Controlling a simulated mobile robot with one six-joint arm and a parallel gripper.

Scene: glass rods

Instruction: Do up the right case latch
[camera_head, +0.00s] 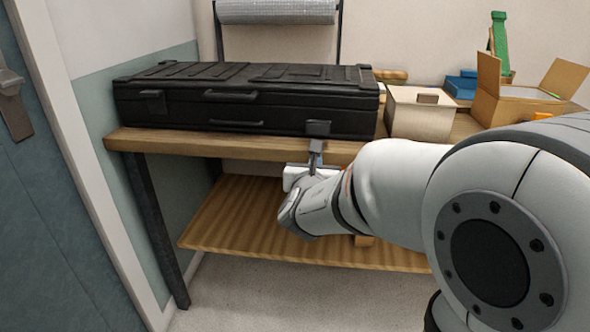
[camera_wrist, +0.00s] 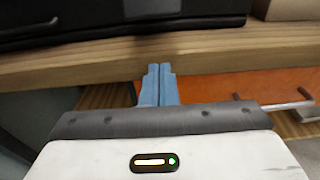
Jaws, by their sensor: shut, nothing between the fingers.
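The closed black case (camera_head: 240,115) lies on the wooden table. Its right latch (camera_head: 318,128) is a dark plate low on the front face near the right end. The left latch (camera_head: 152,97) sits higher, close to the lid seam. My gripper (camera_head: 316,146) is just below and in front of the right latch, by the table edge. In the wrist view its two blue-grey fingers (camera_wrist: 159,67) are pressed together with nothing between them, pointing at the table edge. The case (camera_wrist: 60,22) shows above them, with a grey plate (camera_wrist: 151,8) on its front. Whether the fingertips touch the latch I cannot tell.
The table's front edge (camera_head: 240,147) runs close under the case. A beige box (camera_head: 420,112) and an open cardboard box (camera_head: 510,108) stand to the right. A lower wooden shelf (camera_head: 240,225) lies beneath. An orange panel with a bar handle (camera_wrist: 285,105) shows in the wrist view.

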